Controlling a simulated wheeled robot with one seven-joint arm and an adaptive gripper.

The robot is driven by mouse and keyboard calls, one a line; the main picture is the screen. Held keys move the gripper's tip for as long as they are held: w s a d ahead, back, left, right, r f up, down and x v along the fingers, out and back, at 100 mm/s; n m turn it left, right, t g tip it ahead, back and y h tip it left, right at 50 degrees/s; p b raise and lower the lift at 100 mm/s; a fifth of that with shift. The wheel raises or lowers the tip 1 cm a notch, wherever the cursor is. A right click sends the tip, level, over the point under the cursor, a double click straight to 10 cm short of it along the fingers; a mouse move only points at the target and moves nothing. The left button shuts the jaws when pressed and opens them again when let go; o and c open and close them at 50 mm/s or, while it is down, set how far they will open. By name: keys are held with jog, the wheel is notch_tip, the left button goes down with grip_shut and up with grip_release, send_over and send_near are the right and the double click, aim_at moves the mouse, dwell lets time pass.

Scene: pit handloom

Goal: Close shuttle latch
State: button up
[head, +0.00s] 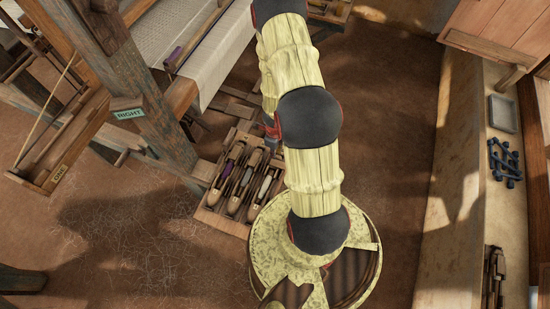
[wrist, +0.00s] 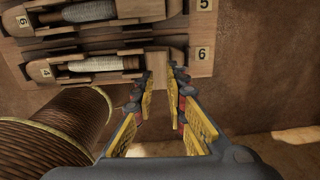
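A wooden shuttle (wrist: 90,66) with a pale wound bobbin lies in the slot marked 6 in the wrist view. Its right end is a wooden block (wrist: 163,58) just ahead of my fingertips. My gripper (wrist: 164,78) is open and empty, with yellow-padded fingers on either side of a clear gap. I cannot tell whether the fingertips touch the wood. I cannot clearly make out the latch or its position. In the head view the shuttle tray (head: 222,221) stands on the floor left of my arm, which hides its right part and my gripper.
Another shuttle (wrist: 90,12) lies in the slot marked 5. The loom post (head: 150,95) with a RIGHT label and the cloth (head: 180,40) stand left of and above the tray. A ledge (head: 475,190) at right holds a grey dish (head: 503,113) and blue parts (head: 505,162). Floor lies open below left.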

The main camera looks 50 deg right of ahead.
aim_at(275, 163)
jog(key=f+b, duration=0.1)
jog(key=f, duration=0.3)
jog(key=f+b, duration=0.2)
jog(key=f, duration=0.2)
jog(key=shift+s+a+f, duration=0.1)
jog(key=shift+s, duration=0.1)
grip_shut()
jog(key=shift+m, duration=0.6)
grip_release()
